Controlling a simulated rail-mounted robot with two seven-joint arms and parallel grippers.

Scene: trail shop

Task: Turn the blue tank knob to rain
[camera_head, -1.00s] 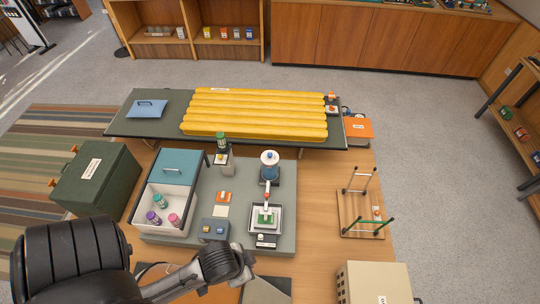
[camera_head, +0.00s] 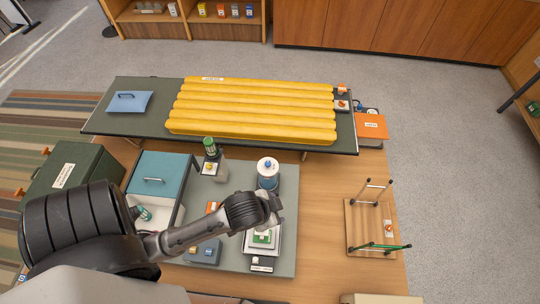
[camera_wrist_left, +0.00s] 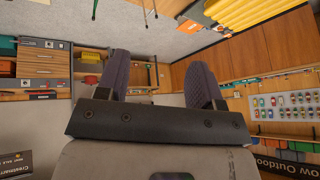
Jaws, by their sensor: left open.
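A small blue and white tank (camera_head: 268,177) stands upright at the back right of the grey work mat, with a small blue piece on its white top. I cannot tell a dial marking or the word rain at this size. My left gripper (camera_head: 278,207) is in front of the tank, above the mat and apart from the tank's top. It partly covers the square white tray with a green patch (camera_head: 262,238). In the left wrist view my left gripper (camera_wrist_left: 160,75) has its two dark fingers spread, with nothing between them; the tank does not show there.
A green canister (camera_head: 210,145) stands on a post left of the tank. A teal-lidded box (camera_head: 158,172) is further left. A yellow ribbed pad (camera_head: 250,108) lies on the table behind. A wooden rack (camera_head: 373,222) stands at right. Some bare wood lies between mat and rack.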

